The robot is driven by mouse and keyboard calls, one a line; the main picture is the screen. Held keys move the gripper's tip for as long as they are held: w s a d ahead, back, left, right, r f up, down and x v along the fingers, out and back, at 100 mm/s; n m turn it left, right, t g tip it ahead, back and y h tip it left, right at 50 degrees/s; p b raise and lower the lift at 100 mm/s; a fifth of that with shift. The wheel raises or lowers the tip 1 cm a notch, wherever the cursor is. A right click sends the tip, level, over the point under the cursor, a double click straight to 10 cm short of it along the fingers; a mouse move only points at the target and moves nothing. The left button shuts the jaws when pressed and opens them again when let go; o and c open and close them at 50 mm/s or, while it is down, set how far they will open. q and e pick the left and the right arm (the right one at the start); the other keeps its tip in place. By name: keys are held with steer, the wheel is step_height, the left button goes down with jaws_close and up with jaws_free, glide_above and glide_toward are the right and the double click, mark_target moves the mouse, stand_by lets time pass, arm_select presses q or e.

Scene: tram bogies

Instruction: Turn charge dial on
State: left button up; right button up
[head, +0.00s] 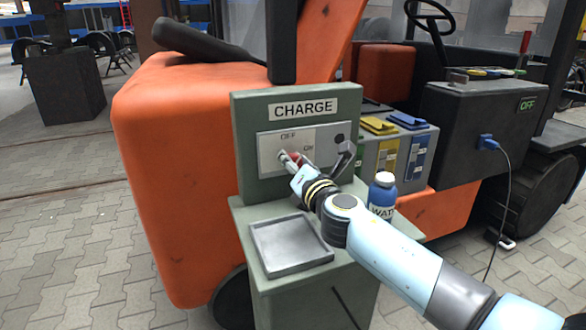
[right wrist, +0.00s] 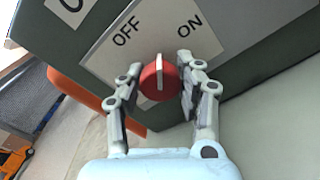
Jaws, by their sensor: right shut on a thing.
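The charge dial (right wrist: 158,77) is a red round knob with a pale ridge, on a light plate (right wrist: 160,38) marked OFF and ON. In the right wrist view the ridge points between the two words. My right gripper (right wrist: 156,84) has one finger on each side of the knob and is shut on it. In the head view the plate is on the green charge box (head: 300,97) labelled CHARGE, and my right gripper (head: 292,160) reaches its lower part, mostly covering the dial. My left gripper is not in view.
An empty grey tray (head: 262,228) sits on the ledge below the box. A blue bottle with a white cap (head: 382,192) stands close beside my right arm. An orange vehicle (head: 170,150) stands behind. A dark box with a green OFF display (head: 527,104) is at right.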

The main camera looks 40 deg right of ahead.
steer(key=m+b, duration=0.1)
steer(key=m, duration=0.1)
steer(key=m+b, duration=0.1)
steer(key=m, duration=0.2)
steer(key=shift+f+m, duration=0.2)
steer(key=shift+m, duration=0.1)
steer(key=shift+m+b, duration=1.1)
steer(key=shift+m, duration=1.2)
steer(key=o, duration=1.2)
steer(key=shift+r, duration=0.15)
steer(key=v, duration=1.2)
steer(key=shift+d, duration=0.1)
